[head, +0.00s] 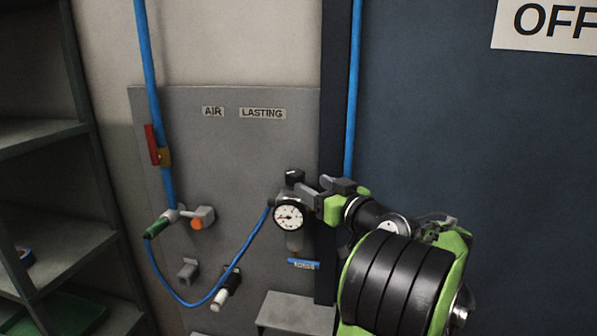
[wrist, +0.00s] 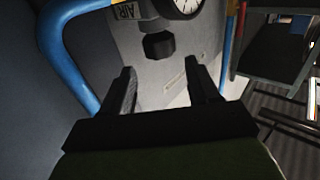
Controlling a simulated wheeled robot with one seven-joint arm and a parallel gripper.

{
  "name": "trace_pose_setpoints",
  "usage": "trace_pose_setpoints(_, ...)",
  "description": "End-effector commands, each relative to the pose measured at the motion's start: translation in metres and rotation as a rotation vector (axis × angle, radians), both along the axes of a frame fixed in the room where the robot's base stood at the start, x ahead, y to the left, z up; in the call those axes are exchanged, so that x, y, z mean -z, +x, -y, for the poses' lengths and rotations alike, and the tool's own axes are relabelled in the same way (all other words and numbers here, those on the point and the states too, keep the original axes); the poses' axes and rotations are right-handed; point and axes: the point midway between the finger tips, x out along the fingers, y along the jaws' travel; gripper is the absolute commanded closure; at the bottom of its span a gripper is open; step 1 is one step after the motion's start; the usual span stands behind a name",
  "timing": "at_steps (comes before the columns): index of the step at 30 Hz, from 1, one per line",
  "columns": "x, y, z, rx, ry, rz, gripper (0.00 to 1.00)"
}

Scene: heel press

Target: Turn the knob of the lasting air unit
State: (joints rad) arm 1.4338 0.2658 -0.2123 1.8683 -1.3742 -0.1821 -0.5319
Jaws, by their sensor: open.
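The lasting air unit hangs on a grey panel in the head view, with a round white gauge (head: 289,215) on its front. Its black knob (head: 294,177) is on top of the unit. My gripper (head: 318,189) is just right of the knob, open and empty. In the wrist view the knob (wrist: 158,45) shows beyond the gap between the fingertips (wrist: 160,75), roughly centred, with no finger seen closed on it. The gauge (wrist: 186,5) is cut off by the top edge there. I cannot tell the exact distance from fingertips to knob.
The panel (head: 225,130) bears an AIR LASTING label (head: 262,113). A blue pipe (head: 355,90) runs vertically behind my gripper. Grey shelves (head: 45,130) stand at left; a dark blue cabinet (head: 470,150) fills the right.

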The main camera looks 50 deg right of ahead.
Motion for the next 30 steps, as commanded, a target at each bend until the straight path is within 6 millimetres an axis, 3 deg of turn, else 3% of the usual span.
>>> trace_pose_setpoints(3, -0.002, 0.03, 0.009, -0.005, -0.001, 0.001, 0.4)
trace_pose_setpoints(9, -0.001, 0.06, 0.021, -0.001, 0.0, 0.001, 0.4)
trace_pose_setpoints(19, 0.0, 0.066, 0.023, 0.0, -0.002, 0.002, 0.4)
trace_pose_setpoints(27, 0.0, 0.066, 0.022, 0.0, 0.0, 0.001, 0.81)
trace_pose_setpoints(30, 0.0, 0.066, 0.022, 0.002, 0.0, 0.001, 0.81)
